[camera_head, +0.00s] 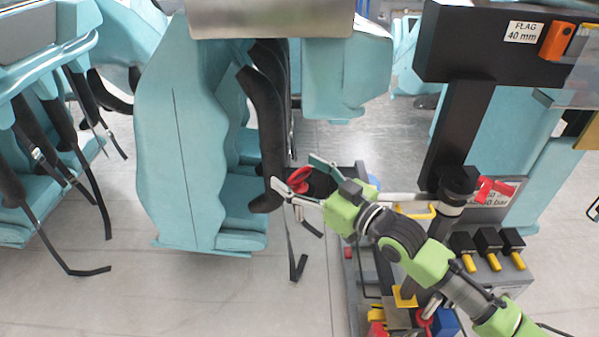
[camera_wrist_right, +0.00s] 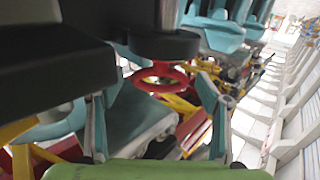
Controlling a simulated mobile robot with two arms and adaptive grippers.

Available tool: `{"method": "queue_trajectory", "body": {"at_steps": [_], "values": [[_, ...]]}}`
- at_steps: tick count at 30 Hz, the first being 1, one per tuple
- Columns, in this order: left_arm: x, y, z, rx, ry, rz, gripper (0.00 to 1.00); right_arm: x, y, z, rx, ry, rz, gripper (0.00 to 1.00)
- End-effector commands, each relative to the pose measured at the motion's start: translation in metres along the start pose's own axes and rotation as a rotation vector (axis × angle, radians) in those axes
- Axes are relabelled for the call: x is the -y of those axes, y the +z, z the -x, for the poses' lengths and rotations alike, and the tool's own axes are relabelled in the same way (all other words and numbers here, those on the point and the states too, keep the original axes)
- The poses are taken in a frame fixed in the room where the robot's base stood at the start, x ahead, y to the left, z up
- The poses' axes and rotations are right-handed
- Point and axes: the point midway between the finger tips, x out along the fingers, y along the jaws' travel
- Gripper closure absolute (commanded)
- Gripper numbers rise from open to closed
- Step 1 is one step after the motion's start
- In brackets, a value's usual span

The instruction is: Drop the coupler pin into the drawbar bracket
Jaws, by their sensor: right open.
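A red ring-shaped handle (camera_head: 298,178) shows at the fingertips of my right gripper (camera_head: 299,176). It may be the top of the coupler pin, but no pin shaft shows clearly. In the right wrist view the red ring (camera_wrist_right: 140,82) lies ahead, between the two spread fingers of the right gripper (camera_wrist_right: 160,88), under a dark round part (camera_wrist_right: 165,45). The right gripper is open; I cannot tell whether a finger touches the ring. I cannot make out the drawbar bracket for certain. My left gripper is not in view.
A teal coaster seat (camera_head: 185,150) with black restraints (camera_head: 263,130) stands just left of the gripper. A black post (camera_head: 462,130) with a "FLAG 40 mm" label (camera_head: 523,32) rises at right. Yellow-tipped black parts (camera_head: 488,245) sit below it. Floor at lower left (camera_head: 200,295) is clear.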

Motion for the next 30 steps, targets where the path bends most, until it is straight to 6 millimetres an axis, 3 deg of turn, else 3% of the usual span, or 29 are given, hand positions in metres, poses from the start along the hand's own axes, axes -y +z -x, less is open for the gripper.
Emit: {"method": "queue_trajectory", "body": {"at_steps": [5, 18, 24, 30], "values": [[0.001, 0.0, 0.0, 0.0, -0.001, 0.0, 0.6, -0.001, 0.0, 0.016, 0.0, 0.001, 0.001, 0.3], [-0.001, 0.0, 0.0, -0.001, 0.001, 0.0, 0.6, -0.001, 0.001, 0.101, 0.0, 0.001, 0.002, 0.3], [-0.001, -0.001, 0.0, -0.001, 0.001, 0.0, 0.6, 0.0, -0.001, 0.118, -0.003, 0.0, 0.001, 0.3], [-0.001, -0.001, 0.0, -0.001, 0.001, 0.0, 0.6, 0.0, -0.002, 0.12, -0.006, -0.001, 0.001, 0.3]]}}
